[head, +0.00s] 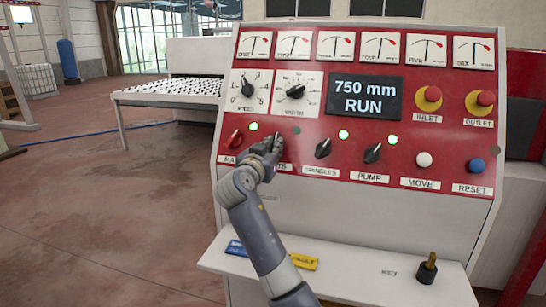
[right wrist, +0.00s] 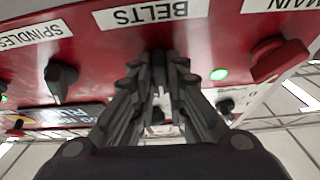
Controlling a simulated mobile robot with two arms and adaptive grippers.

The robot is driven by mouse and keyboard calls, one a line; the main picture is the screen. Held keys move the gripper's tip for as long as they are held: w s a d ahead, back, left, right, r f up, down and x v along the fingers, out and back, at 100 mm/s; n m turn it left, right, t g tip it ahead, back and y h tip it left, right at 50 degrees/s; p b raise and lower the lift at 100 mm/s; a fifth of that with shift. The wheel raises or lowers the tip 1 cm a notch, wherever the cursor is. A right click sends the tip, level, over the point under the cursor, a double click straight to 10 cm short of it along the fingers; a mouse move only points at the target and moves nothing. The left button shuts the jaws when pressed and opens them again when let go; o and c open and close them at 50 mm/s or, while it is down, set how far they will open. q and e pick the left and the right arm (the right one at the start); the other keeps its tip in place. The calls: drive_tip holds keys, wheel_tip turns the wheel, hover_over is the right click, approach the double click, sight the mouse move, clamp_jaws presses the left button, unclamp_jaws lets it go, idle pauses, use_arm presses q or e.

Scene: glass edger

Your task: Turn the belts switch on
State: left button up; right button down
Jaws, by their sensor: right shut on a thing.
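The belts switch (right wrist: 158,64) is a black knob on the red panel (head: 210,82), under the white BELTS label (right wrist: 150,14) in the upside-down right wrist view. My right gripper (head: 268,147) is at this switch, its two fingers (right wrist: 160,88) closed around the knob. In the head view the gripper hides the knob and part of its label. The small lamp (head: 297,130) up and right of it looks dim. My left gripper is not in view.
The red main switch (head: 235,138) is left of my gripper, the black spindles switch (head: 323,148) and pump switch (head: 372,153) right. Their lamps glow green. The display (head: 365,97) reads 750 mm RUN. A shelf (head: 345,283) with a black-based brass piece (head: 427,268) juts out below.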

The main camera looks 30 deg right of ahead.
drive_tip(key=m+g+b, duration=0.1)
drive_tip(key=m+b, duration=0.1)
drive_tip(key=m+g+h+b, duration=0.1)
drive_tip(key=m+b, duration=0.1)
drive_tip(key=b, duration=0.1)
drive_tip(key=m+g+b, duration=0.1)
drive_tip(key=m+b, duration=0.2)
drive_tip(key=shift+w+a+r+g+h, duration=0.15)
drive_tip(key=shift+w+r+g+h, duration=0.15)
drive_tip(key=shift+r+g, duration=0.1)
drive_tip(key=c, duration=1.6)
unclamp_jaws()
drive_tip(key=shift+f, duration=0.25)
